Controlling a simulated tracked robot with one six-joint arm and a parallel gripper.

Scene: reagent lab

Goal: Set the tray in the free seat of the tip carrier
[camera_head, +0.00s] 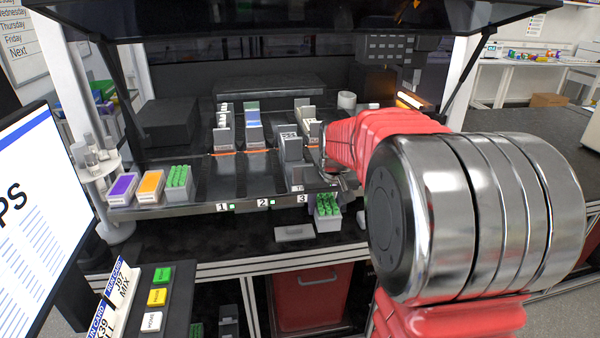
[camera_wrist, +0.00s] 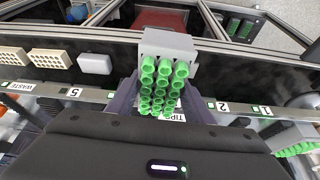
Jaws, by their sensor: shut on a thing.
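A grey tray with green tips (camera_head: 327,211) is at the front edge of the deck, just right of the number 3 label. In the wrist view the grey tray (camera_wrist: 172,43) fills the space between the fingers of my gripper (camera_wrist: 165,95). My gripper is shut on it; in the head view my red arm mostly hides the gripper. The tip carrier is in the lane by the TIPS label (camera_wrist: 172,116); its seats are mostly hidden by my arm and gripper. I cannot tell whether the tray touches the deck edge.
Lanes 1 and 2 hold upright carriers (camera_head: 252,125). At the deck's left stand a purple box (camera_head: 123,188), an orange box (camera_head: 151,186) and another green-tipped tray (camera_head: 178,184). A grey block (camera_head: 294,232) lies below the deck edge. A monitor (camera_head: 40,225) stands at left.

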